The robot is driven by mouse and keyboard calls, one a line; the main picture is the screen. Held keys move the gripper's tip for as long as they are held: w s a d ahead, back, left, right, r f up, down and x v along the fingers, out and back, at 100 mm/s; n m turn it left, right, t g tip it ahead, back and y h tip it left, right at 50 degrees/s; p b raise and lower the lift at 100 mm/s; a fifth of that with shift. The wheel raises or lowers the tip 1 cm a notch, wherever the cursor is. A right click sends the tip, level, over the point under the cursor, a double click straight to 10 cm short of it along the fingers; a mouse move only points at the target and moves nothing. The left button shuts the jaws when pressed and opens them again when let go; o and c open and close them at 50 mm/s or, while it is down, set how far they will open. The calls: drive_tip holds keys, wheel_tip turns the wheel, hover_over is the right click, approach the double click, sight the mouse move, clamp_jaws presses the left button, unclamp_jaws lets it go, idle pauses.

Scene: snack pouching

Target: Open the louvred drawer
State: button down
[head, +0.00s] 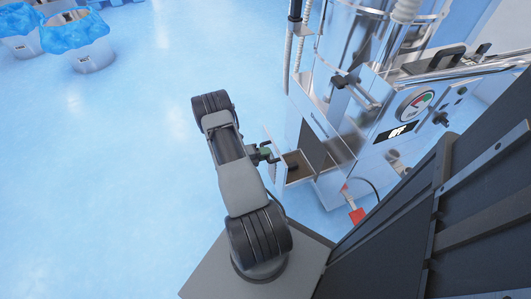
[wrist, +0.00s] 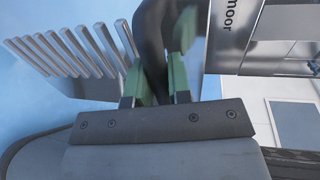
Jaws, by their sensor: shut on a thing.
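The louvred drawer (head: 296,174) stands pulled out from the steel machine at the centre of the head view. Its inside shows, with a small dark item in it. In the wrist view its front has a row of pale slats (wrist: 70,52) on the left. My gripper (head: 265,153) is at the drawer front. In the wrist view its green fingers (wrist: 160,75) are closed on a dark curved handle (wrist: 152,40). The handle is partly hidden by the fingers.
The steel machine (head: 350,125) stands behind the drawer, with a gauge (head: 415,104) on it. A red item (head: 357,215) lies below it. Blue-lined bins (head: 90,50) stand far left. The floor (head: 110,180) left of my arm is clear.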

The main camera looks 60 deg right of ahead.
drive_tip(key=c, duration=1.1)
unclamp_jaws()
drive_tip(key=p+v, duration=0.2)
drive_tip(key=v, duration=1.1)
drive_tip(key=shift+w+a+r+p, duration=0.15)
drive_tip(key=shift+a+p, duration=0.2)
drive_tip(key=shift+p, duration=0.05)
